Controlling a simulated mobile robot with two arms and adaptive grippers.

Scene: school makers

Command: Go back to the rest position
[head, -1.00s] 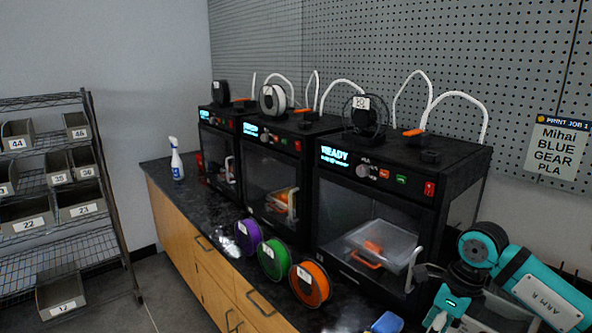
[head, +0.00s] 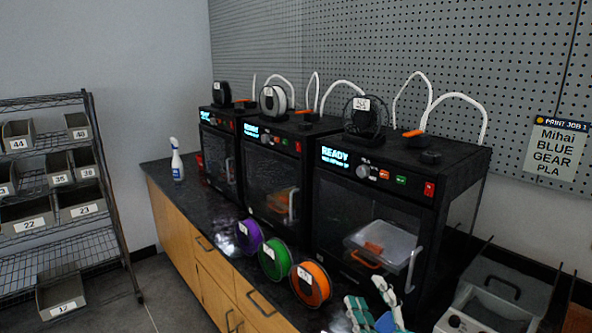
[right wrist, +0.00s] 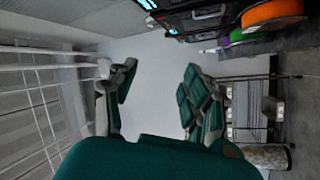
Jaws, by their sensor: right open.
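My right gripper (head: 373,306) shows only by its teal and pale fingertips at the bottom edge of the head view, in front of the nearest printer. In the right wrist view its two fingers (right wrist: 158,90) stand wide apart with nothing between them. My left gripper is in neither view.
Three black printers (head: 408,165) stand on a dark counter (head: 212,205). Purple (head: 249,236), green (head: 274,260) and orange (head: 311,284) spools stand along its front.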

